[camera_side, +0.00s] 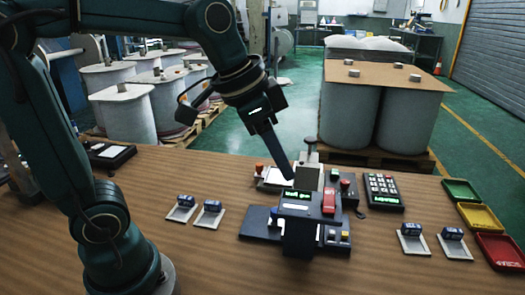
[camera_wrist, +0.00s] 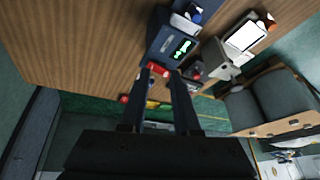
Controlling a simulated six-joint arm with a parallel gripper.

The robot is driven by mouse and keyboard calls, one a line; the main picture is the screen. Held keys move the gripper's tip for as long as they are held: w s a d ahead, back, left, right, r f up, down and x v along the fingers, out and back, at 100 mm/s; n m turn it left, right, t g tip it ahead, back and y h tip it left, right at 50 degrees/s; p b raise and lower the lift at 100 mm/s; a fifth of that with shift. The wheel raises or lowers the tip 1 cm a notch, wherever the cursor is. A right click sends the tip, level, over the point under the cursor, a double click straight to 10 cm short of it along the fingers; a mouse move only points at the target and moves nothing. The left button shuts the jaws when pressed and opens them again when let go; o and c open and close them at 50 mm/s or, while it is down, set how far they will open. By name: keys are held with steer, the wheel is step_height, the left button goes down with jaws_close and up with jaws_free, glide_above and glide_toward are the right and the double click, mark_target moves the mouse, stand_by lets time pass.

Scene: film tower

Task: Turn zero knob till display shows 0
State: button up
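A dark gauge device (camera_side: 296,220) stands mid-table, with a small lit green display (camera_side: 297,195); the digits are too small to read. The display also shows in the wrist view (camera_wrist: 183,48). A red part (camera_side: 329,200) sits right of the display. A red part (camera_wrist: 157,68) shows just beyond my fingertips in the wrist view. I cannot tell which part is the zero knob. My gripper (camera_side: 289,180) hangs above the back of the device; in the wrist view its fingers (camera_wrist: 161,77) are apart, with nothing visibly held between them.
A keypad (camera_side: 382,188) lies right of the device. Yellow, green and red trays (camera_side: 482,218) line the right edge. Small blue items on white plates stand left (camera_side: 209,213) and right (camera_side: 413,238). The wooden table's left front is clear.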

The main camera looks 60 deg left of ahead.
steer(key=w+f+m+g+h, duration=0.1)
steer(key=w+f+m, duration=0.2)
steer(key=w+f, duration=0.1)
steer(key=w+a+f+m+g+h, duration=0.1)
steer(key=w+f+m, duration=0.3)
steer(key=w, duration=0.2)
steer(key=w+a+f+m+g+h, duration=0.1)
steer(key=w+f+m, duration=0.2)
steer(key=w, duration=0.3)
steer(key=shift+a+f, duration=0.1)
steer(key=shift+f, duration=0.3)
steer(key=shift+s+f+m+g, duration=0.2)
steer(key=shift+f+m+g, duration=0.1)
steer(key=shift+f+m, duration=0.2)
steer(key=shift+x, duration=2.25)
jaws_close()
